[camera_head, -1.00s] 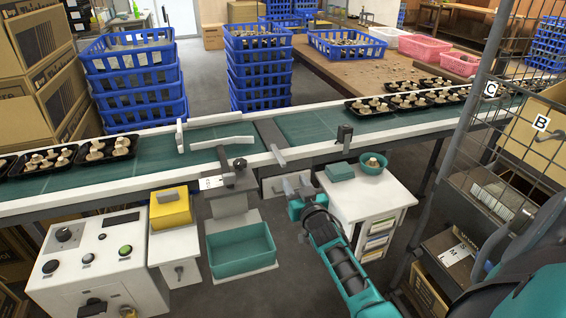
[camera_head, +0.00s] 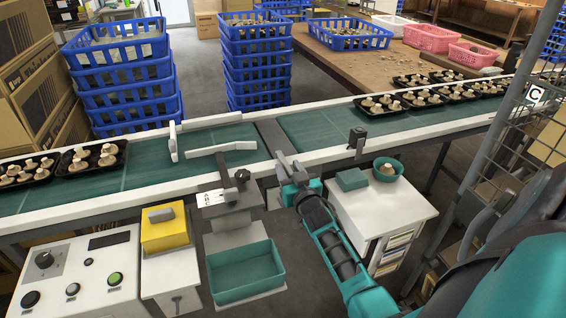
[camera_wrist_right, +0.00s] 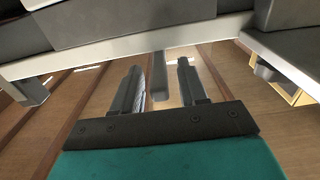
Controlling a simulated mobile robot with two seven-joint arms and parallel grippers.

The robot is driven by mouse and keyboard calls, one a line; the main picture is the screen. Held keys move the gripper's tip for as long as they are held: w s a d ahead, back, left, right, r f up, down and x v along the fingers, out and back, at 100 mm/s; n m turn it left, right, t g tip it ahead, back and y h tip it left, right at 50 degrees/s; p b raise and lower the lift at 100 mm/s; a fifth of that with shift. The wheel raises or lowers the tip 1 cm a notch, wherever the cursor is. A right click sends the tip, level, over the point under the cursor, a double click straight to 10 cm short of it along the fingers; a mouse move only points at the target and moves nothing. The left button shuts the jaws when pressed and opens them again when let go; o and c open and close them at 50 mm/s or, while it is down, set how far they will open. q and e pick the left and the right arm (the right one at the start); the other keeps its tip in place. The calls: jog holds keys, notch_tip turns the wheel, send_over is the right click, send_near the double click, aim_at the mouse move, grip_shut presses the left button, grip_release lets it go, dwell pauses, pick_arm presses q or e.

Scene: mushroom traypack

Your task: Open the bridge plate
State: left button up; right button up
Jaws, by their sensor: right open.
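The bridge plate (camera_head: 268,134) is a dark grey strip lying flat across the gap between the two green conveyor belts in the head view. My right gripper (camera_head: 289,168) is at the near end of the plate, by the conveyor's front rail, and partly hides that end. In the right wrist view my right gripper (camera_wrist_right: 159,66) has its two fingers apart. A grey bar-like tab (camera_wrist_right: 160,88) shows between them, seemingly the plate's handle; I cannot tell whether either finger touches it. My left gripper is not in view.
White guide bars (camera_head: 222,147) stand on the left belt (camera_head: 150,168). Black mushroom trays (camera_head: 70,172) sit at far left, with more at right. A grey post with a knob (camera_head: 241,175) stands close left of the gripper. A white cabinet (camera_head: 365,210) stands at right.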

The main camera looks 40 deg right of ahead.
jog(key=shift+w+d, duration=0.15)
jog(key=shift+w, duration=0.2)
jog(key=shift+c, duration=0.3)
grip_shut()
jog(key=shift+r, duration=0.1)
